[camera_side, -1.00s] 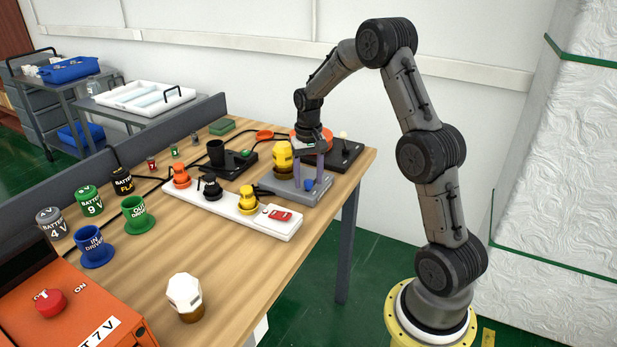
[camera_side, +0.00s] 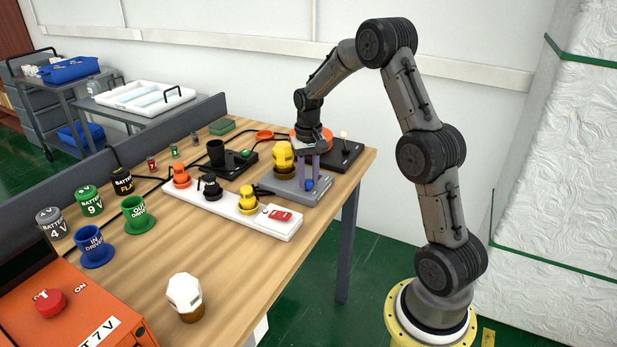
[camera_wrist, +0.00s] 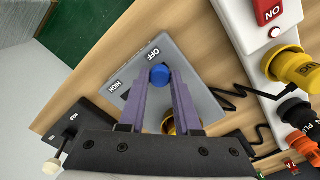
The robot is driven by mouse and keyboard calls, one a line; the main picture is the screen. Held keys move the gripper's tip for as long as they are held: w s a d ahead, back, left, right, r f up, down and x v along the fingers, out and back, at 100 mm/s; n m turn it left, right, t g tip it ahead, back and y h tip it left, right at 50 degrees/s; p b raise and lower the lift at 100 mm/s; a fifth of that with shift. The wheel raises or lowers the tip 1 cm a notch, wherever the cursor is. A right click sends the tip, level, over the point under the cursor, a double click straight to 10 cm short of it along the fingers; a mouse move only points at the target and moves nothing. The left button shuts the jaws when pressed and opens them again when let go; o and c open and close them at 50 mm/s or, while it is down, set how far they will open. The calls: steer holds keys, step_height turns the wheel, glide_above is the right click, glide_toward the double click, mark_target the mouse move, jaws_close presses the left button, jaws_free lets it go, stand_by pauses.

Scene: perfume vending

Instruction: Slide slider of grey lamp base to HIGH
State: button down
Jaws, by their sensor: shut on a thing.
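The grey lamp base (camera_side: 277,189) sits near the table's right end with a yellow lamp (camera_side: 283,155) on it. It also shows in the wrist view (camera_wrist: 195,78), where its OFF label (camera_wrist: 149,55) and HIGH label (camera_wrist: 116,87) face the camera. The blue slider knob (camera_side: 309,184) is close to OFF, away from HIGH, and shows between the fingers in the wrist view (camera_wrist: 160,74). My gripper (camera_side: 306,180) points down over the base, its purple fingers shut on the knob. The fingers partly hide the base and the yellow lamp in the wrist view.
A white strip (camera_side: 212,205) with orange, black and yellow plugs and a red switch stands left of the base. A black base (camera_side: 345,154) with a white-tipped lever is behind it. Cables run nearby. The table's right edge is close to the base.

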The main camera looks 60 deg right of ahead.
mark_target(320, 176)
stand_by(0.8)
steer(key=d, duration=0.7)
steer(key=shift+d+r, duration=0.1)
steer(key=c, duration=0.6)
jaws_free()
step_height(320, 176, up, 14)
